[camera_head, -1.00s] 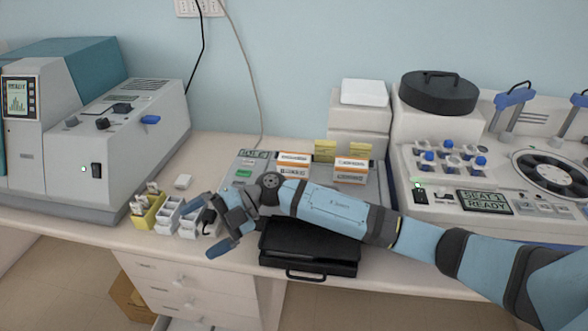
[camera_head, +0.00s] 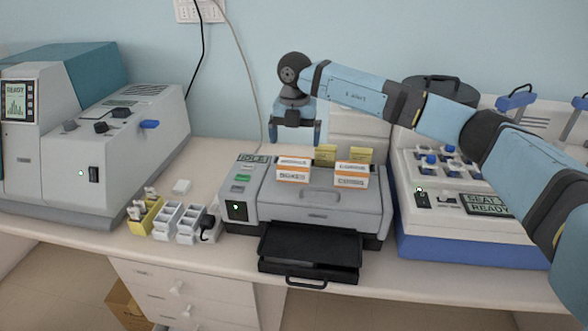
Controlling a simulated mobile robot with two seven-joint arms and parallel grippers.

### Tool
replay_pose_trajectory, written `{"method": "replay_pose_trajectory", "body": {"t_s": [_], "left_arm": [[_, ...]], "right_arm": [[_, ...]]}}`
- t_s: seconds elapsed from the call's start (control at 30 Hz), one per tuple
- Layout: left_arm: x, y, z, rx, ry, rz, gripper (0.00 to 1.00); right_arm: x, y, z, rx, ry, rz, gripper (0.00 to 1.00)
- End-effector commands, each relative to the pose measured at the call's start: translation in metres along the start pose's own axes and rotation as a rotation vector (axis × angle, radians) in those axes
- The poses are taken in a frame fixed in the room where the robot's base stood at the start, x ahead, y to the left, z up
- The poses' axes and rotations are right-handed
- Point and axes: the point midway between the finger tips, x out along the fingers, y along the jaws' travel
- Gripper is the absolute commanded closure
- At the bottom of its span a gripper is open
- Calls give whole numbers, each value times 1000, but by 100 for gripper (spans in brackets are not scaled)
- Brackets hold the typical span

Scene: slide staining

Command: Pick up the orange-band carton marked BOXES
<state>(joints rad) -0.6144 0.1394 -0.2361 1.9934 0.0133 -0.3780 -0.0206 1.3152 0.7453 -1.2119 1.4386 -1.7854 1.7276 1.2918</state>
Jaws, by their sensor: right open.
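Two white cartons with orange bands stand on top of the grey printer-like machine. The left carton (camera_head: 293,170) has lettering that seems to read BOXES, though it is small and blurred. The right carton (camera_head: 351,175) has different lettering that I cannot read surely. My right gripper (camera_head: 295,143) points down, open and empty, just above and behind the left carton in the picture. Its fingers are spread to either side and do not appear to touch the carton. My left gripper is not in view.
Yellow boxes (camera_head: 325,154) stand close behind the cartons. The grey machine (camera_head: 318,210) has a black tray (camera_head: 310,247) in front. Slide racks (camera_head: 167,219) stand to the left. A white centrifuge-like unit (camera_head: 455,225) stands close on the right.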

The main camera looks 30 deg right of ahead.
Motion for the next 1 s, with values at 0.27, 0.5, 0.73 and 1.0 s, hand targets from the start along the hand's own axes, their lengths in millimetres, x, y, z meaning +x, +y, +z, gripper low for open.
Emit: {"method": "replay_pose_trajectory", "body": {"t_s": [0.27, 0.5, 0.73, 1.0], "left_arm": [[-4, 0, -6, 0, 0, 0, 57], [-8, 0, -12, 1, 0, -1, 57], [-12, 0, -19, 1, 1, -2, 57], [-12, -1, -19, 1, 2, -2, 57]], "right_arm": [[44, 1, 0, -2, 2, 1, 0], [63, 2, 0, -3, 3, 1, 0], [96, 3, 1, -2, 2, 2, 0], [102, 3, 1, -3, 2, 4, 0]]}}
